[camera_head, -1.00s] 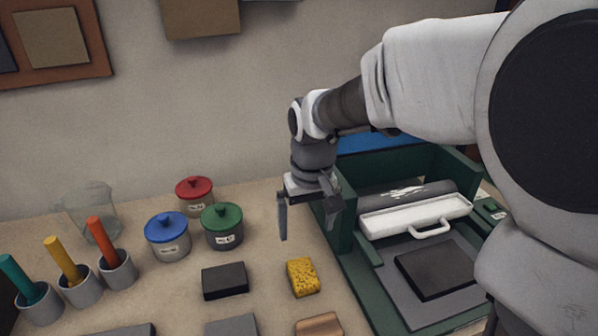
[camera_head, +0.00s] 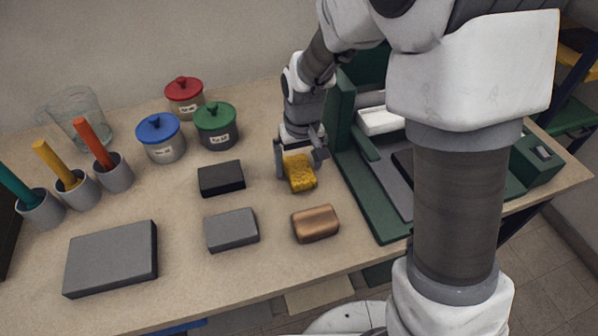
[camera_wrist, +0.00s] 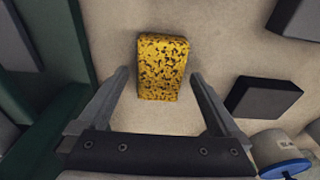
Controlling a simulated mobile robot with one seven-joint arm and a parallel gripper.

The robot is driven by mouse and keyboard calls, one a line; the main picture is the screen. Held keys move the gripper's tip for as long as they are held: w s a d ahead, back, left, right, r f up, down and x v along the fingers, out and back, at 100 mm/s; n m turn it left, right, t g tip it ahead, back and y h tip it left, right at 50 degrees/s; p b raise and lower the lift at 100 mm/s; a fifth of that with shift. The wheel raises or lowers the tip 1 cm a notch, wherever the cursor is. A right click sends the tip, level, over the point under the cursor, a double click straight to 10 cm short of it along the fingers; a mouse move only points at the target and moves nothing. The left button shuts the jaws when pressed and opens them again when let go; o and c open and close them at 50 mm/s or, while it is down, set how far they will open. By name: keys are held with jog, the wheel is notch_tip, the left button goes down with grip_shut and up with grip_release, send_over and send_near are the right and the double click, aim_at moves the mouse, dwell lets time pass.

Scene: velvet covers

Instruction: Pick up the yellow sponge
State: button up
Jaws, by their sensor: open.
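The yellow sponge (camera_head: 300,174), speckled with dark pores, lies on the beige table, left of the green machine. It also shows in the wrist view (camera_wrist: 162,68), ahead of and between the lines of the two fingers. My gripper (camera_head: 299,160) is low over the table at the sponge's far end. In the wrist view my gripper (camera_wrist: 158,80) is open, with one finger on each side and clear table between the fingers and the sponge. Nothing is held.
A black block (camera_head: 221,179) lies left of the sponge, a grey block (camera_head: 231,230) and a brown block (camera_head: 315,224) nearer. The green machine (camera_head: 366,190) stands close on the right. Lidded jars (camera_head: 217,127) stand behind left. A larger grey block (camera_head: 111,258) lies front left.

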aim_at(299, 168)
notch_tip(299, 168, down, 2)
jog(key=shift+w, duration=0.1)
jog(key=shift+c, duration=0.2)
jog(key=c, duration=1.2)
jog(key=shift+r, duration=0.15)
notch_tip(299, 168, up, 10)
jog(key=shift+f+p, duration=0.1)
jog(key=shift+p, duration=0.75)
